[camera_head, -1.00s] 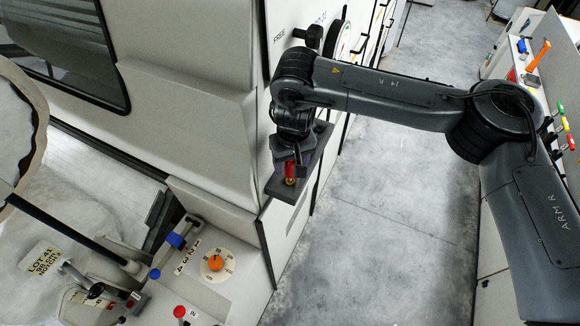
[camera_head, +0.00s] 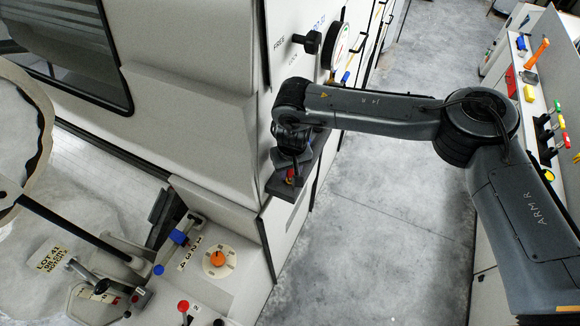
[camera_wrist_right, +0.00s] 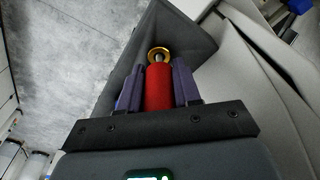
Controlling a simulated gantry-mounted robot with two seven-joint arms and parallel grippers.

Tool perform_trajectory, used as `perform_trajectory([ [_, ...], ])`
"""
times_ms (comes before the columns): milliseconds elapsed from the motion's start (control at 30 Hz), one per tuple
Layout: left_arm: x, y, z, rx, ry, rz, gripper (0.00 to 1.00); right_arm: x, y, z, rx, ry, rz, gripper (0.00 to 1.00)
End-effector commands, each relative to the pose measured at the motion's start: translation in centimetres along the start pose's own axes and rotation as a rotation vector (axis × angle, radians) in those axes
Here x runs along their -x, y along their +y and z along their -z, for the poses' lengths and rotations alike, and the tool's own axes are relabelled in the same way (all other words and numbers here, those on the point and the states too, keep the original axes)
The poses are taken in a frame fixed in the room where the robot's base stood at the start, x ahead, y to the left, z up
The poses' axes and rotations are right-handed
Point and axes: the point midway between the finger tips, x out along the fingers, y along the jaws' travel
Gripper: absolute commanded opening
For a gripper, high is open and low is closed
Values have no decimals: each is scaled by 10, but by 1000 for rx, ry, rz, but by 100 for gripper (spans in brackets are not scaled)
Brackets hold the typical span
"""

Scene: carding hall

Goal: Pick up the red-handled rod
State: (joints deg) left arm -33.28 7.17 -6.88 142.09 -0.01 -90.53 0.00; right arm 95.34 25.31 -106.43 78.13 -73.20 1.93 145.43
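The red-handled rod (camera_head: 290,175) stands in a dark grey bracket (camera_head: 279,189) on the corner of the pale machine. In the right wrist view its red handle (camera_wrist_right: 158,88) ends in a brass ring (camera_wrist_right: 158,53). My right gripper (camera_head: 291,165) is at the handle, its purple fingers (camera_wrist_right: 158,82) one on each side. The handle fills the gap between them, and the fingers look shut on it. In the head view the gripper and wrist hide part of the rod. My left gripper is not in view.
A black lever (camera_head: 307,42) and a round gauge (camera_head: 338,45) are on the machine face above my wrist. A panel with an orange dial (camera_head: 217,259) is at the lower left. A bench with an orange-handled tool (camera_head: 537,53) is at the right. The floor between is clear.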

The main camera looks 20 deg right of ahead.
Motion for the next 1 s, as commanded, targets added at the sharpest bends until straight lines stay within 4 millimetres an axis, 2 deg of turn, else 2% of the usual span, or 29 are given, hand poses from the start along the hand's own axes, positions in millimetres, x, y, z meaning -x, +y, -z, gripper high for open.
perform_trajectory([
  [33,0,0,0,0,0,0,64,0,0,0,0,0,0,24],
  [200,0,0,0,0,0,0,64,0,0,0,0,0,0,2],
  [633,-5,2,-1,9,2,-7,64,7,0,1,0,1,1,1],
  [900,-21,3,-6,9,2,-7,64,36,-1,5,0,4,3,1],
  [1000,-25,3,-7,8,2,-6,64,47,12,-1,-1,3,2,1],
])
